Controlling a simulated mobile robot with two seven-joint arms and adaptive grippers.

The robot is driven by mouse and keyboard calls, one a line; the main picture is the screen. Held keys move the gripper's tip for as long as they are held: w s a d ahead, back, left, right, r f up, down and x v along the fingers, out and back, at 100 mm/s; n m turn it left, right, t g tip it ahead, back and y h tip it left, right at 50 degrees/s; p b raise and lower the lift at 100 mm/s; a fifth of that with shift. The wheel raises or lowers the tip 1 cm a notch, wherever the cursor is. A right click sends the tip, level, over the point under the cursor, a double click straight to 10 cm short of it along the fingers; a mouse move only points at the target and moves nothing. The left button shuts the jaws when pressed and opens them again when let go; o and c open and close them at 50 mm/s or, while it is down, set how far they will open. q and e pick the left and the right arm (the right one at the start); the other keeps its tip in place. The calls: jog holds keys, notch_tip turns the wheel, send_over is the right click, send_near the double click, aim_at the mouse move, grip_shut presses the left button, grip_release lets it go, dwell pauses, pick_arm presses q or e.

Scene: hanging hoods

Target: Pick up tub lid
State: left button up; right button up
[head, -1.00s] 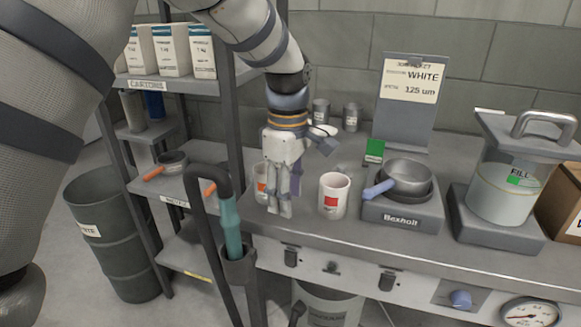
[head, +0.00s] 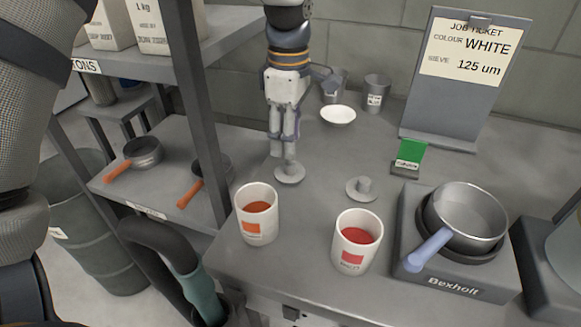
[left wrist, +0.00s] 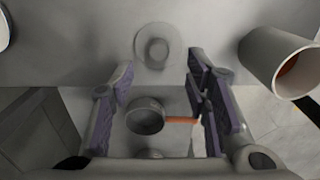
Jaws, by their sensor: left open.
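A grey round tub lid with a knob (head: 290,173) lies on the bench behind the tub of orange powder (head: 257,212). A second, similar lid (head: 363,188) lies behind the tub of red powder (head: 357,241). My left gripper (head: 284,153) points down just above the first lid, open and empty. In the left wrist view the lid (left wrist: 155,47) shows just beyond the gap between the open fingertips (left wrist: 160,75), not gripped. The orange tub (left wrist: 283,60) is at the right there. My right gripper is not in view.
A scale (head: 455,275) with a blue-handled pan (head: 466,216) stands at the right. A white dish (head: 338,115) and small metal cups (head: 376,94) are behind the gripper. The job ticket stand (head: 440,120) is at the back. A shelf post (head: 205,110) rises at the left.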

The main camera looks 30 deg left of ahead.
aim_at(290, 162)
pick_arm(q)
notch_tip(290, 162, down, 6)
jog(key=shift+d+f, duration=0.1)
jog(key=shift+f, duration=0.05)
jog(key=shift+w, duration=0.1)
jog(key=c, duration=0.9)
jog(key=shift+c, duration=0.2)
